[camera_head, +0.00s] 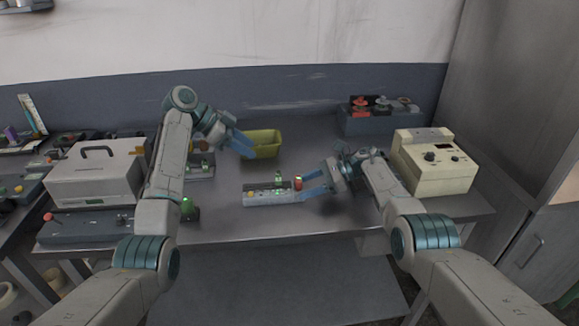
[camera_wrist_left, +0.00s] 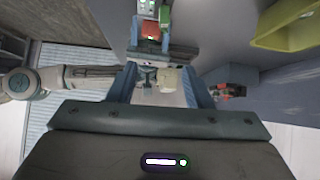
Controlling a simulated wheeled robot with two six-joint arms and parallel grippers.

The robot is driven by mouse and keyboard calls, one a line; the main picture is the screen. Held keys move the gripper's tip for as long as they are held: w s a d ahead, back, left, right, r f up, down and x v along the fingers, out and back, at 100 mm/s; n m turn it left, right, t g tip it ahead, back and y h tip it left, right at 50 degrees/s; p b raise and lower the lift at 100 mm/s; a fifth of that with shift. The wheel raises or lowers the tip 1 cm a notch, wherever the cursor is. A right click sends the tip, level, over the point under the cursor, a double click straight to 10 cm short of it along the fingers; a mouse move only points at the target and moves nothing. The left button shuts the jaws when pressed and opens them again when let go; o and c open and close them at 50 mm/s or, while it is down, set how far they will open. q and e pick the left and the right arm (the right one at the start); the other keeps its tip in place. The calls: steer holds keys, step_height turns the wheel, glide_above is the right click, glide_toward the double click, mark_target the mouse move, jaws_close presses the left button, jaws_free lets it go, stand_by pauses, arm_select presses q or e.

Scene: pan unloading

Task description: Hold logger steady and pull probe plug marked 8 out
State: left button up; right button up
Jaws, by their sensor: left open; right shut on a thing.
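The logger (camera_head: 265,200) is a light grey box lying on the table in the head view. A green plug (camera_head: 278,179), a red-orange plug (camera_head: 298,183) and a yellow piece (camera_head: 250,194) show on it; a number 8 cannot be read. My right gripper (camera_head: 301,187) is shut on the logger's right end. My left gripper (camera_head: 248,147) is open and empty, raised in front of the bin, behind and left of the logger. In the left wrist view my left gripper (camera_wrist_left: 162,88) has its fingers spread, with a red and green part (camera_wrist_left: 150,32) beyond them.
The yellow-green bin (camera_head: 265,141) stands behind the logger and shows in the left wrist view (camera_wrist_left: 290,25). A cream instrument (camera_head: 435,165) stands right, a grey handled case (camera_head: 97,174) left. A dark box with knobs (camera_head: 380,118) is at the back. Table in front of the logger is clear.

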mark_target(278, 171)
arm_select(q)
steer(key=s+d+n+t+y, duration=0.3)
steer(key=d+n+y, duration=0.45)
steer(key=n, duration=0.55)
steer(key=shift+y, duration=0.25)
steer(key=x, duration=1.1)
steer(key=shift+w+a, duration=0.25)
steer(key=shift+a, duration=0.05)
jaws_close()
